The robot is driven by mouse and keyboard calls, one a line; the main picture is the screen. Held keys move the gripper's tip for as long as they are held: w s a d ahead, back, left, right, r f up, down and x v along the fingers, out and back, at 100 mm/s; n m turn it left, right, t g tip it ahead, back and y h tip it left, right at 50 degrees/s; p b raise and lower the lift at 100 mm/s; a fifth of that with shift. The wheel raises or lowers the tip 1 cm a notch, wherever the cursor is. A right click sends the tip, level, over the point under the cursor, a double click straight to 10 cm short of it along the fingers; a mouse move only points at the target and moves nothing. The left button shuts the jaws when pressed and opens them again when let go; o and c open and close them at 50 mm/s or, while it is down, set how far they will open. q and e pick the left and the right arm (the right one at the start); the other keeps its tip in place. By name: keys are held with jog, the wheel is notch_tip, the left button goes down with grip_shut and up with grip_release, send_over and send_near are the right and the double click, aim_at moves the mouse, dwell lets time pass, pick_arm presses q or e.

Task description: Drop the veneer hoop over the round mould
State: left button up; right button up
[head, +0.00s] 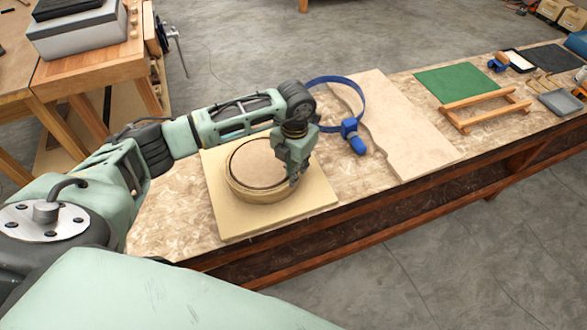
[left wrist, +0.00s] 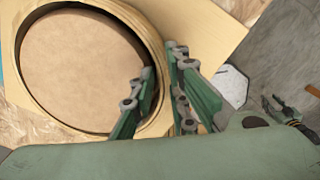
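The pale veneer hoop (head: 263,194) surrounds the round mould (head: 258,163), whose brown top shows inside it with a thin dark gap between them. The left wrist view also shows the hoop (left wrist: 152,40) around the mould (left wrist: 75,65). The hoop looks low and about level, but whether it touches the board all round is hidden. My left gripper (head: 293,181) is at the hoop's right side. In the left wrist view its fingers (left wrist: 163,95) stand apart, one over the inner side and one outside the hoop wall.
The mould is on a square pale board (head: 230,228) on the workbench (head: 165,225). A blue strap (head: 352,95) with a clamp lies behind, beside a wavy-edged wooden sheet (head: 405,130). A green mat (head: 455,80) and wooden frame (head: 487,110) lie farther right.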

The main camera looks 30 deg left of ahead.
pick_arm(q)
jog(key=shift+o, duration=1)
notch_tip(320, 180, up, 12)
jog(key=shift+d, duration=0.1)
